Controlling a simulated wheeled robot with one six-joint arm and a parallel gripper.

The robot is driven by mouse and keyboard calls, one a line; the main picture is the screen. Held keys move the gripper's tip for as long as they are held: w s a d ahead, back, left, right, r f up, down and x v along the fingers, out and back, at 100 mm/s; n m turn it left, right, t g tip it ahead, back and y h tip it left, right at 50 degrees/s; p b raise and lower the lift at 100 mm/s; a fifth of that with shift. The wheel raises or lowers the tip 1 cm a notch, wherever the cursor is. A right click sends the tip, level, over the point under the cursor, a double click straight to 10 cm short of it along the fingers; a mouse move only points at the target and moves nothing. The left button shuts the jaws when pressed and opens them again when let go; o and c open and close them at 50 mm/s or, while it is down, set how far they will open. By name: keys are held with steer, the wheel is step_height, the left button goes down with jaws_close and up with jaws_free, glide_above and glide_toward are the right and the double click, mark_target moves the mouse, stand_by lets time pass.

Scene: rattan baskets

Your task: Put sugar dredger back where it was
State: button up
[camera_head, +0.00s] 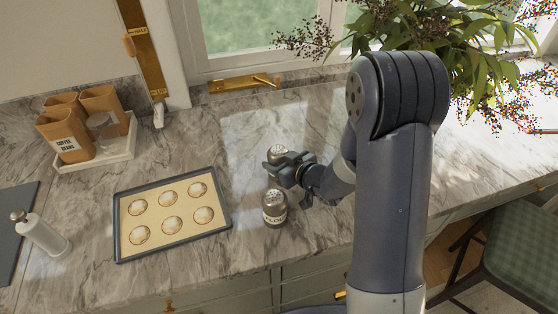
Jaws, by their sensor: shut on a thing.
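The sugar dredger (278,152) is a metal shaker with a domed, perforated top, on the far side of my gripper. My gripper (280,168) is shut around it from the near right. The fingers hide its lower body and any label, so I cannot tell whether its base touches the counter. A second, similar metal dredger (274,209) stands upright on the counter just nearer than my gripper. Its label seems to read FLOUR.
A baking tray (120,226) with several round, white-dusted pastries lies to the left. A white tray (122,150) with tan canisters and a glass jar stands back left. A white mill (44,236) stands front left. Leafy branches (400,30) hang back right. Marble behind the dredgers is clear.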

steer(key=o, duration=1)
steer(key=shift+o, duration=0.2)
steer(key=shift+r, duration=0.1)
steer(key=v, duration=1.2)
steer(key=shift+b, duration=0.35)
steer(key=p+x, duration=0.1)
steer(key=x, duration=1)
steer(key=shift+w+a, duration=0.1)
steer(key=shift+a, duration=0.05)
steer(key=shift+w+a+f, duration=0.2)
steer(key=shift+w+f, duration=0.1)
steer(key=shift+f, duration=0.1)
steer(key=shift+r, duration=0.2)
